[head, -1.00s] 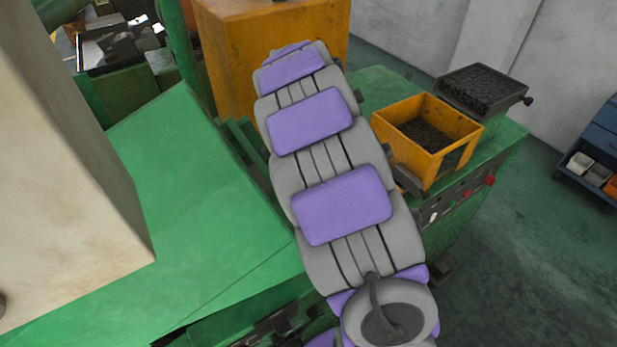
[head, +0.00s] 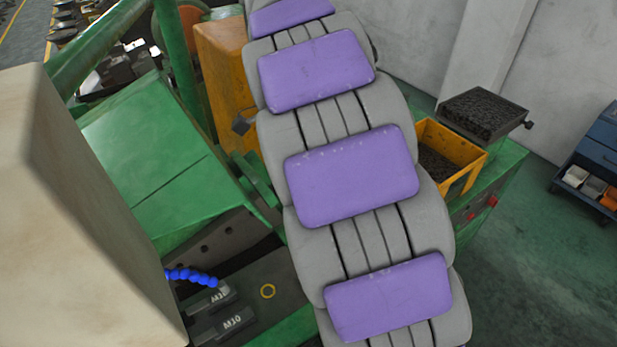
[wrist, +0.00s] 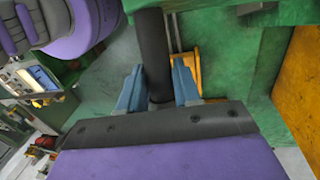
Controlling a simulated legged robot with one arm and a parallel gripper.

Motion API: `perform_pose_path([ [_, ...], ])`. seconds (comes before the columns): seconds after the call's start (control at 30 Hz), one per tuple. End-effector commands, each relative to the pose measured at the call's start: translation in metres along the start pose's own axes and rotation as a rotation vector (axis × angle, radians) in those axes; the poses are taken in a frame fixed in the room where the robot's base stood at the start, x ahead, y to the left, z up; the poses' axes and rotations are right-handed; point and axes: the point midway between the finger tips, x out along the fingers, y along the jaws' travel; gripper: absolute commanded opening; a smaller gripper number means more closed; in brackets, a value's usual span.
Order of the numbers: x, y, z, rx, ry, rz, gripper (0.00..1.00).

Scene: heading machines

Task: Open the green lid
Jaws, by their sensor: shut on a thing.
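The green lid (head: 150,150) is tilted up in the head view, toward the back left. Its front edge stands clear of the machine's opening. Dark interior parts show below it. In the wrist view, the two blue fingers of my gripper (wrist: 157,88) are on either side of a dark round bar (wrist: 154,50), shut on it. Green surfaces lie around the bar; I cannot tell which belong to the lid. My grey and purple arm hides part of the machine in the head view, and the gripper is not visible there.
An orange bin (head: 462,150) and a dark tray (head: 484,112) stand at right. A pale box-shaped part (head: 85,220) fills the left.

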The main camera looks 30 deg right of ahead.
Motion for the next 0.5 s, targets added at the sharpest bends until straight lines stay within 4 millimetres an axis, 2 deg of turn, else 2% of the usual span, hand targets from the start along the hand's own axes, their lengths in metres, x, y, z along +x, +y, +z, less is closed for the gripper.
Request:
perform_pose_path([
  [0.2,-0.019,-0.009,0.008,0.006,-0.001,0.052,0.0],
  [0.5,-0.03,-0.013,0.012,0.023,0.001,0.108,0.0],
])
